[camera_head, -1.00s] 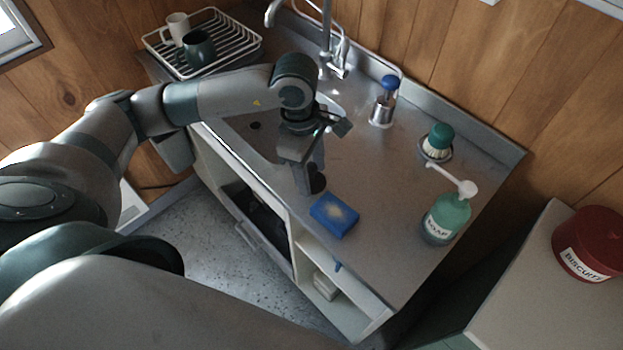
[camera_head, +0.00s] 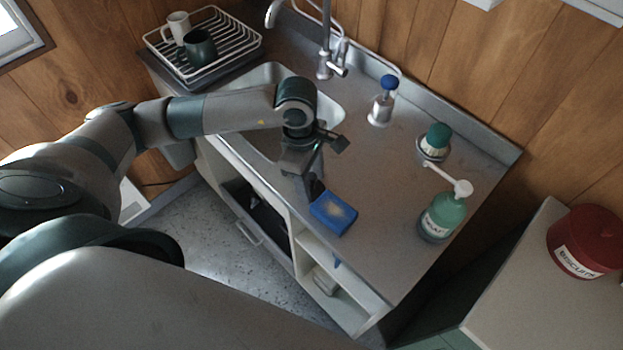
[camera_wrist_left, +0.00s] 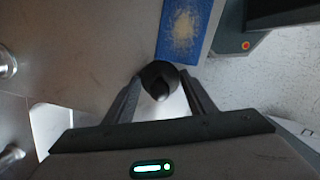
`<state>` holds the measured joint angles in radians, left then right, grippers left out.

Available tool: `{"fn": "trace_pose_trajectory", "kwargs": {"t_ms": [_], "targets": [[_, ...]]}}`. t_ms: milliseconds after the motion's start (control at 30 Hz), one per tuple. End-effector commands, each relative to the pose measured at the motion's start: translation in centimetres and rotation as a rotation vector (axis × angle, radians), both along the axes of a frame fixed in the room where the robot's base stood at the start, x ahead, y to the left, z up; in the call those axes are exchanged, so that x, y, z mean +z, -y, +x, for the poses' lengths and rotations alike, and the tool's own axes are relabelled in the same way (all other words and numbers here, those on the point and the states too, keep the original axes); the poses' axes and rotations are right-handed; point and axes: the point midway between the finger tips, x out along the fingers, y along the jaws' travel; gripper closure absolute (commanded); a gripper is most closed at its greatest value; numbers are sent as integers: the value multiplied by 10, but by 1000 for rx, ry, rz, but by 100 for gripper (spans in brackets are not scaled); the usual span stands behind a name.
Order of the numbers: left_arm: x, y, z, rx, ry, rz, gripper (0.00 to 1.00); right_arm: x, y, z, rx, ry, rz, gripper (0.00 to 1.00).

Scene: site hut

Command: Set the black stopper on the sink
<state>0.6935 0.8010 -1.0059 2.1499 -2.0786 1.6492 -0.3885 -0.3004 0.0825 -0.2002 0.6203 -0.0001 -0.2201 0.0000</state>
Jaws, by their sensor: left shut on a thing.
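The black stopper (camera_wrist_left: 159,76) is between the fingertips of my left gripper (camera_wrist_left: 162,88) in the left wrist view. In the head view, my left gripper (camera_head: 308,188) is over the front of the worktop, beside a blue sponge. The stopper shows there only as a dark shape at the fingertips. The gripper is shut on it; whether it touches the worktop I cannot tell. The sink (camera_head: 268,73) is a steel basin behind and left of the gripper, partly hidden by my left arm. My right gripper is not in view.
The blue sponge (camera_head: 333,214) lies right next to the gripper. A tap (camera_head: 326,60), a blue-topped steel holder (camera_head: 381,105), a green-handled brush (camera_head: 435,142) and a soap bottle (camera_head: 443,217) stand on the worktop (camera_head: 385,180). A dish rack (camera_head: 240,45) with mugs stands at back left.

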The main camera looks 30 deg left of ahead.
Motion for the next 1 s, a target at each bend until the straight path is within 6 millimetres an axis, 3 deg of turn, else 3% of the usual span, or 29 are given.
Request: {"fn": "trace_pose_trajectory", "kwargs": {"t_ms": [100,133,200,733,1000], "targets": [[-3,0,0,0,1,0,74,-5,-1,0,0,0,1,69],[-2,0,0,0,0,0,45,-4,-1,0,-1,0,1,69],[-2,0,0,0,0,0,31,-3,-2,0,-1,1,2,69],[4,0,1,0,2,-1,31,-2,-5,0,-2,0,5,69],[41,-5,1,0,6,-1,31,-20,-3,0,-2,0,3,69]]}}
